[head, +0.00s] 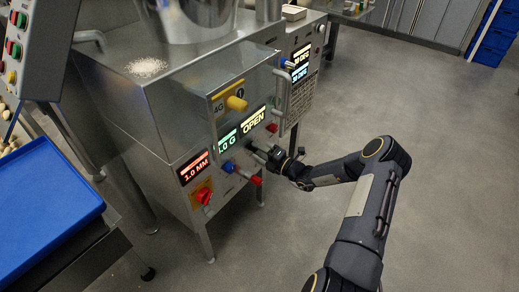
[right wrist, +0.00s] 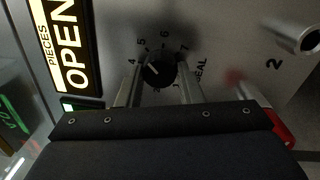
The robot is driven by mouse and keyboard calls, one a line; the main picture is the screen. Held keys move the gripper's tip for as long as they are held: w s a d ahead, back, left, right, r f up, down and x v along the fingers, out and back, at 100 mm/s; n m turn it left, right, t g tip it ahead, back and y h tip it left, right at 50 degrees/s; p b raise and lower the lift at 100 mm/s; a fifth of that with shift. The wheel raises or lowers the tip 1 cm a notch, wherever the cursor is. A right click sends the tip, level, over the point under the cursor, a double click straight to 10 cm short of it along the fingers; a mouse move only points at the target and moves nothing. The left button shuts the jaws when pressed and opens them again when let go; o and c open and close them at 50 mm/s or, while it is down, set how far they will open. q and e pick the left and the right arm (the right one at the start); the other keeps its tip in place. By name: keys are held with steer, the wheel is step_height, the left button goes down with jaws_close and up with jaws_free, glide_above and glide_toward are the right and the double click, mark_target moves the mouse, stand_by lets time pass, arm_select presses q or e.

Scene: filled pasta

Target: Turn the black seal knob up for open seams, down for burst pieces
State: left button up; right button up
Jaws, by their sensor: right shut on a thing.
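The black seal knob (right wrist: 159,66) sits on the steel panel, ringed by printed numbers, with 4, 5, 6 and 7 readable and the word SEAL beside it. A small pale mark shows on its face. My right gripper (right wrist: 160,82) has one finger on each side of the knob and is shut on it. In the head view my right gripper (head: 262,152) reaches the machine front from the right and hides the knob. The pieces display (head: 254,120) reads OPEN, and it also shows in the right wrist view (right wrist: 72,45). My left gripper is out of view.
A red display (head: 194,167) reads 1.0 MM above a red knob (head: 204,196). A blue knob (head: 229,166) and a red-tipped handle (head: 256,180) are near my gripper. A yellow knob (head: 236,103) is above. A blue tray (head: 45,215) stands left. Floor at right is clear.

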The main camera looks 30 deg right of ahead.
stand_by(0.4)
steer(key=o, duration=1)
steer(key=v, duration=0.8)
steer(key=shift+p, duration=0.4)
